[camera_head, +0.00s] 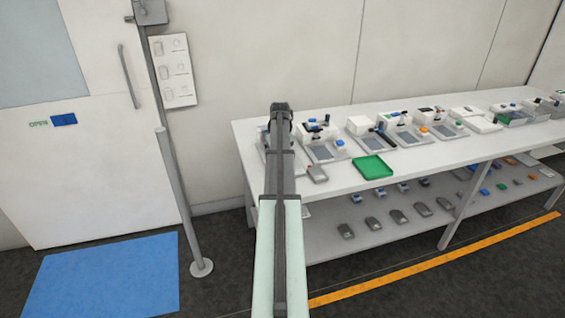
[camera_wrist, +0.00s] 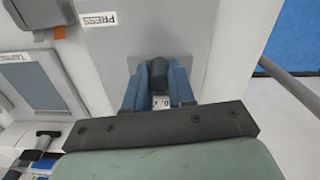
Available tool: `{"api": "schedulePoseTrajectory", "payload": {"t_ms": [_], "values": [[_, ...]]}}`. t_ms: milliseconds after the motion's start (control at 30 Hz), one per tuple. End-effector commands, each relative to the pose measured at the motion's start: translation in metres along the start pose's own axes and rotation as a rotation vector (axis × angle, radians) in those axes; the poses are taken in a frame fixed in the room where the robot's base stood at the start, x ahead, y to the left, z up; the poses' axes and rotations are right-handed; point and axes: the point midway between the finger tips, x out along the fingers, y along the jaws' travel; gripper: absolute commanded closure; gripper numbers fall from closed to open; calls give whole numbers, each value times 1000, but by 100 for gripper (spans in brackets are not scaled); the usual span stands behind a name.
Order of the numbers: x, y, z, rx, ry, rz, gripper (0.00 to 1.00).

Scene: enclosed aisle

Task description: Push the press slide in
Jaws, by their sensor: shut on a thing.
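The press (camera_wrist: 205,35) fills the upper middle of the wrist view as a light grey block with a PRESS label (camera_wrist: 98,20). A dark rounded handle (camera_wrist: 158,70) stands out from a grey plate on it, and I take this for the slide's handle. My gripper (camera_wrist: 157,84) has its two blue fingers on either side of the handle and is shut on it. How far in the slide sits cannot be told. In the head view my arm covers the gripper and most of the left end of the bench.
The white bench (camera_head: 420,168) carries several small stations and a green tray (camera_head: 373,167). A lower shelf (camera_head: 385,235) holds several small blocks. Left of the bench stand a grey post (camera_head: 180,205) and a white door (camera_head: 90,180), with a blue mat (camera_head: 100,275) on the floor.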

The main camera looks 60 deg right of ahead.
Motion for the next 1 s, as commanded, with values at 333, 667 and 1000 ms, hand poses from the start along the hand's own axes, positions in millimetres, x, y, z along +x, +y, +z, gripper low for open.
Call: {"api": "schedulePoseTrajectory", "payload": {"t_ms": [333, 667, 1000], "values": [[-1, 1, -5, 0, 12, 4, 62], [-1, 1, -3, 0, 9, 3, 50], [-32, 1, -3, 0, 10, 3, 50]]}}
